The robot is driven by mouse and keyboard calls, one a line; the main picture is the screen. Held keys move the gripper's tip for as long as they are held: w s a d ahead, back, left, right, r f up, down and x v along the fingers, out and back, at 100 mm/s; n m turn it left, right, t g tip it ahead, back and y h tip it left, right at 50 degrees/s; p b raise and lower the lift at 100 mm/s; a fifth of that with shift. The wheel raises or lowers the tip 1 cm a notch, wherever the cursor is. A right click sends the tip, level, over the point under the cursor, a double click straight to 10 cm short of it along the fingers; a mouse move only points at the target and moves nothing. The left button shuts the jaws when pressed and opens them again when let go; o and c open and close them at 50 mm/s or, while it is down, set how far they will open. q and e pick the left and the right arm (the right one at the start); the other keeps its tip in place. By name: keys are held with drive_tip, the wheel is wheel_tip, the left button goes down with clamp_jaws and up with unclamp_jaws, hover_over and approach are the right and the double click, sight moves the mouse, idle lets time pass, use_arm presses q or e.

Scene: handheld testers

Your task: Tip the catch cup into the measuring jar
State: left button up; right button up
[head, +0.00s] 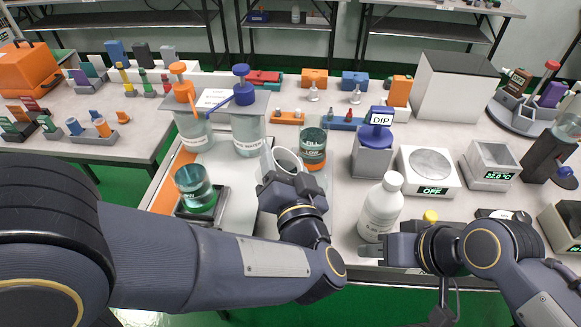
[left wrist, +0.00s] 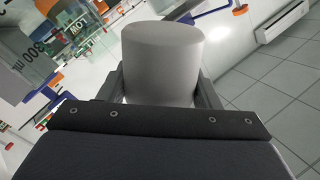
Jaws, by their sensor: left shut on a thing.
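My left gripper (head: 283,180) is shut on the pale grey catch cup (head: 287,160). The cup is held above the bench, tilted, with its open mouth partly showing in the head view. In the left wrist view the cup (left wrist: 163,55) sits between both fingers, and its inside is hidden. A clear jar (head: 313,140) with teal and an orange band stands just right of and behind the cup. A clear wall marked "300 ml" (left wrist: 42,48) shows at left in the left wrist view. My right gripper (head: 375,250) is low beside the white bottle; its finger gap is unclear.
A white bottle (head: 381,208) stands right of the cup. A teal-filled glass (head: 195,188) stands on a dark base at left. Two pump bottles (head: 193,132) (head: 249,132) stand behind. A blue-topped DIP unit (head: 374,150) and a scale (head: 429,172) stand at right.

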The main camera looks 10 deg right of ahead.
use_arm(q)
drive_tip(key=shift+d+f+m+p, duration=0.2)
drive_tip(key=shift+f+m+p, duration=0.2)
drive_tip(key=shift+m+p, duration=1.1)
idle(2.7)
drive_tip(key=shift+d+f+m+p, duration=0.15)
drive_tip(key=shift+m+p, duration=0.65)
drive_tip(key=shift+p, duration=1.15)
idle(1.8)
